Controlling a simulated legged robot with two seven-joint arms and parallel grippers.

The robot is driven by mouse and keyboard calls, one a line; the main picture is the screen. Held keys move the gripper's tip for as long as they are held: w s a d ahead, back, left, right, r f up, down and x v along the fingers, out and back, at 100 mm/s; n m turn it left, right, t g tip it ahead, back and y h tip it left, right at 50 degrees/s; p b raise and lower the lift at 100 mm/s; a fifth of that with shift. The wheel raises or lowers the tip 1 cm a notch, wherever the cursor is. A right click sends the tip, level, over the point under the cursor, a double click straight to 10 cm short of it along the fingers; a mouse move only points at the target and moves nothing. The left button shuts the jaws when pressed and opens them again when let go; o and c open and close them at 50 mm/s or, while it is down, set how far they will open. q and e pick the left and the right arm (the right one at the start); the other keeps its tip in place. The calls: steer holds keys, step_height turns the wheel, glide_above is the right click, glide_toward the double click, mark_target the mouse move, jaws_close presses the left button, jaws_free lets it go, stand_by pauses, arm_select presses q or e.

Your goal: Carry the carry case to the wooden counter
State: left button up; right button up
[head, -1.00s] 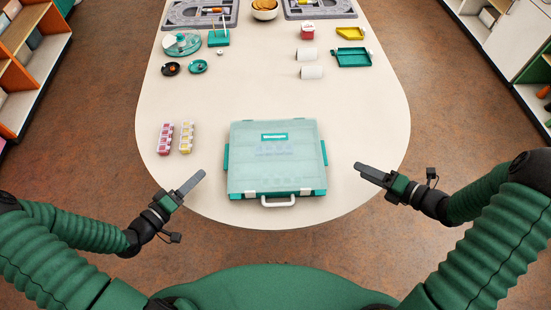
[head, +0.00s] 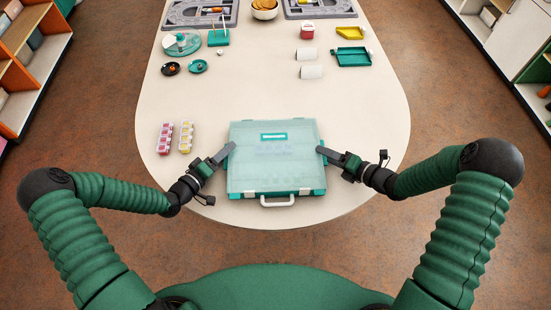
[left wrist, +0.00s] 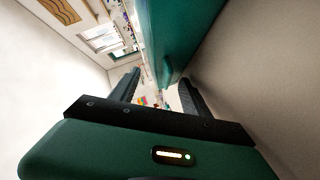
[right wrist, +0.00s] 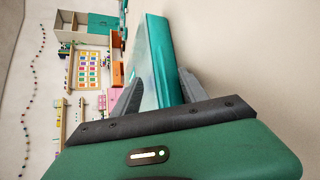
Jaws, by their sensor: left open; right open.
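The carry case (head: 275,170) is a flat teal box with a clear frosted lid and a white handle at its near edge. It lies flat near the table's front end. My left gripper (head: 227,150) is open at the case's left side, and its fingers (left wrist: 160,92) straddle the teal side edge (left wrist: 172,40). My right gripper (head: 323,152) is open at the right side, with the case's edge (right wrist: 163,60) between its fingers (right wrist: 158,92). The head view hides the case's side tabs behind the fingers. I cannot pick out a wooden counter.
The case rests on a cream round-ended table (head: 250,90). Pink (head: 165,138) and yellow (head: 186,137) bead boxes stand left of the case, close to my left gripper. White cylinders (head: 311,71), trays and dishes are farther back. Shelves (head: 30,70) line both sides, with open floor between.

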arm_select(q)
steer(key=shift+a, duration=0.15)
steer(key=c, duration=0.4)
arm_select(e)
steer(key=shift+a, duration=0.15)
steer(key=c, duration=0.4)
arm_select(q)
steer(key=c, duration=0.7)
arm_select(e)
jaws_close()
arm_select(q)
jaws_close()
arm_select(e)
steer(key=shift+s, duration=0.1)
arm_select(q)
steer(key=shift+s+f, duration=0.1)
steer(key=shift+s, duration=0.05)
arm_select(e)
steer(key=shift+s+f, duration=0.15)
steer(key=shift+f, duration=0.05)
arm_select(q)
steer(key=shift+d, duration=0.2)
arm_select(e)
steer(key=shift+a+r, duration=0.1)
